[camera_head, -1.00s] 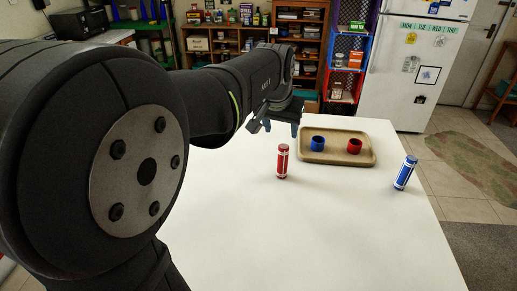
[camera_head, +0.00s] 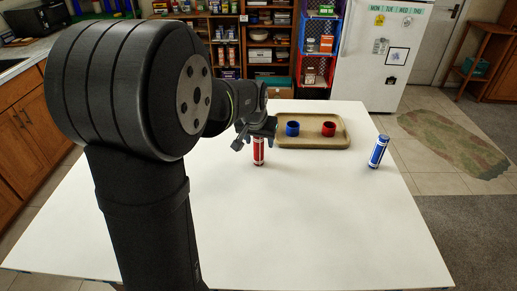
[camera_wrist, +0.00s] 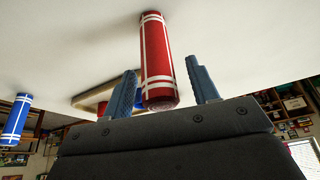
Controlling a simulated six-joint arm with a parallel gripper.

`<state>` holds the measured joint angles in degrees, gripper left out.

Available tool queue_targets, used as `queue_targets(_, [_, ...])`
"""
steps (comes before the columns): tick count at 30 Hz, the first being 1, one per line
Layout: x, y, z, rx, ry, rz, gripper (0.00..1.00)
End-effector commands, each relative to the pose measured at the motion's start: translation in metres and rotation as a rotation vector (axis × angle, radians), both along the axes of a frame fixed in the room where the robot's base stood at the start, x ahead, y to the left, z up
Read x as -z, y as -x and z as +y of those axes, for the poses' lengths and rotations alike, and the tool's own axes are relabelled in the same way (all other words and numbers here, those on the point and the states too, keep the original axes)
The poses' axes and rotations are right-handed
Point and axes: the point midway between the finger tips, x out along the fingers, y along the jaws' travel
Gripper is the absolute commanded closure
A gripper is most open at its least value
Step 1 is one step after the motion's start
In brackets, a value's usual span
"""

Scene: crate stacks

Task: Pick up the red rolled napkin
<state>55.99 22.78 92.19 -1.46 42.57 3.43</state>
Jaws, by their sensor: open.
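The red rolled napkin (camera_head: 259,154) with white bands stands upright on the white table. It fills the middle of the wrist view (camera_wrist: 157,55), which looks upside down. My gripper (camera_head: 257,132) is at the napkin's upper part and hides its top in the head view. In the wrist view my gripper (camera_wrist: 163,70) is open, with one blue-grey finger on each side of the napkin. A gap shows on the right; the left finger looks close to it, and contact is unclear.
A tan tray (camera_head: 312,145) with a blue ring (camera_head: 292,129) and a red ring (camera_head: 329,129) lies behind and right of the napkin. A blue rolled napkin (camera_head: 377,152) stands near the right edge. The table's front is clear.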

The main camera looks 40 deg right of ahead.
Motion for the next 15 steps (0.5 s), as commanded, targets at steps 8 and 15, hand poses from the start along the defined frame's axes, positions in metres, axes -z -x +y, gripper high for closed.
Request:
queue_targets(8, [0.0029,-0.0005,-0.0011,0.0,0.0,0.0,0.54])
queue_targets(15, [0.0026,-0.0005,-0.001,0.0,0.0,0.0,0.94])
